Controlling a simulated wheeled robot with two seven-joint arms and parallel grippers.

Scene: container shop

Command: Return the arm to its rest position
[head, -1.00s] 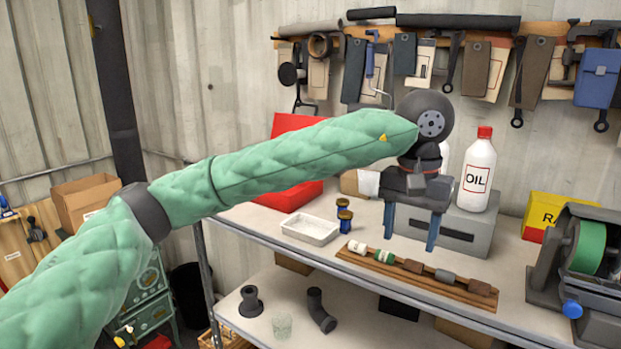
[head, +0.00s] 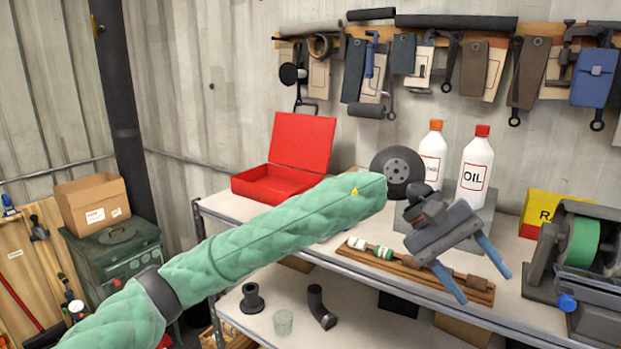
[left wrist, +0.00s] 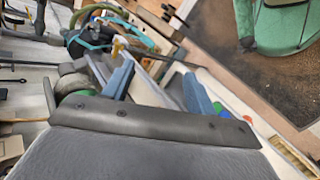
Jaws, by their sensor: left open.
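My left arm (head: 290,220) in its green quilted sleeve reaches in from the left, over the workbench. My left gripper (head: 484,287) has two blue fingers spread apart, with nothing visible between them. It is tilted, with the fingers pointing down and right, in front of the wooden strip of parts. In the left wrist view the two blue fingers of the left gripper (left wrist: 158,78) also stand apart. My right gripper is not seen.
The bench (head: 220,205) carries an open red case (head: 300,145), a dark wheel (head: 397,168), white bottles including an oil bottle (head: 475,170), the wooden strip (head: 350,255), a yellow box (head: 545,207) and a grinder (head: 580,250). Tools hang behind. A lower shelf (head: 350,325) holds pipe pieces.

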